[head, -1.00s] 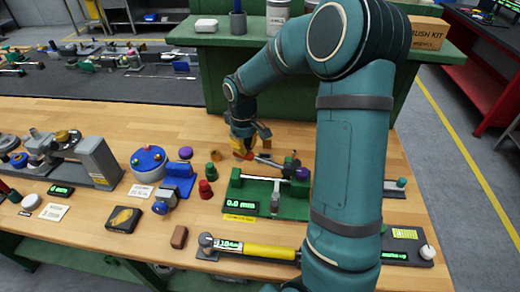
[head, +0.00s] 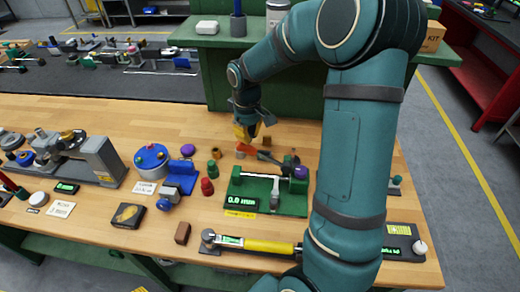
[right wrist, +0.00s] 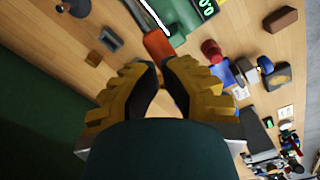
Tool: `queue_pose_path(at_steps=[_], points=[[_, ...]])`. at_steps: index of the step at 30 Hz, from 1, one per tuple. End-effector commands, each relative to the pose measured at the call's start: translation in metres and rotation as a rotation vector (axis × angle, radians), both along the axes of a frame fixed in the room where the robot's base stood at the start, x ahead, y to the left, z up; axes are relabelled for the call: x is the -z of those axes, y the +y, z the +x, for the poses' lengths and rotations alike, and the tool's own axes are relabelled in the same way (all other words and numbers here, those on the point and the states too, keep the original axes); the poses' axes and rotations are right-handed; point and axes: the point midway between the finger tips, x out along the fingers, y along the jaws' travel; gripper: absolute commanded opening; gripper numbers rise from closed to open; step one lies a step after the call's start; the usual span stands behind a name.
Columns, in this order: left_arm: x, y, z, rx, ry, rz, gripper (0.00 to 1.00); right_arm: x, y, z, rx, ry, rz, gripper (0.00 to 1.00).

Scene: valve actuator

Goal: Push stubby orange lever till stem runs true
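A green fixture (head: 240,188) stands on the wooden bench, with a pale horizontal stem (head: 258,176) and a readout of 0.0 mm (head: 240,201). A dark lever arm with a stubby orange end (head: 246,148) reaches from it toward the back left. The orange end also shows in the right wrist view (right wrist: 157,43). My right gripper (head: 246,138) points down at the orange end. Its yellow-backed fingers (right wrist: 160,66) converge right beside that end; contact and the exact fingertip gap are unclear. My left gripper is out of view.
Red (head: 207,187) and green (head: 213,168) knobs stand left of the fixture, near a blue block (head: 183,178). A yellow-handled tool (head: 268,247) lies in front. A green raised shelf (head: 215,38) stands behind. Bare bench lies at the back left.

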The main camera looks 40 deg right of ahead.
Motion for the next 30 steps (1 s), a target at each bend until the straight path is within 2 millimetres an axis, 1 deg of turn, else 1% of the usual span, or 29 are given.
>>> queue_pose_path(at_steps=[6,10,21,30], points=[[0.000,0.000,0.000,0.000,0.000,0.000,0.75,0.001,0.000,0.000,0.000,0.001,0.000,0.00],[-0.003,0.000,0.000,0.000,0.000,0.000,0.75,-0.004,0.000,0.000,0.000,0.000,0.000,0.00],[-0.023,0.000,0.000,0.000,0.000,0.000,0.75,-0.031,0.000,0.000,0.000,0.001,0.000,0.00],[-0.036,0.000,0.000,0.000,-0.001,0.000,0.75,-0.050,0.000,0.000,0.000,0.000,0.000,0.00]])
